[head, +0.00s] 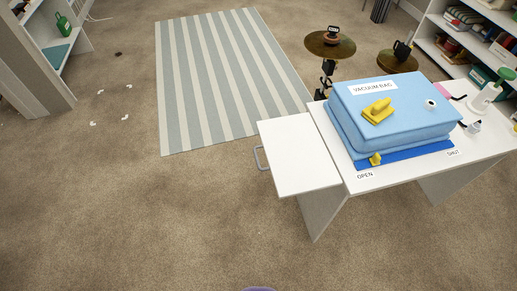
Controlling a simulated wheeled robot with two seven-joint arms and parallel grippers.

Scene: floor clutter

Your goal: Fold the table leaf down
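The table leaf (295,157) is a white panel on the left side of the white table (350,188). It is raised, about level with the tabletop. A grey handle (259,158) sticks out from its left edge. A blue vacuum bag (400,108) with a yellow clip lies on the tabletop, to the right of the leaf, on a darker blue strip with labels OPEN and SHUT at its ends. Neither of my grippers shows in the head view.
A striped rug (225,75) lies behind and left of the table. Cymbals (330,45) on stands are behind it. Shelves (470,40) stand at the back right, with another shelf unit (30,60) at the far left. The carpet left of and before the leaf is clear.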

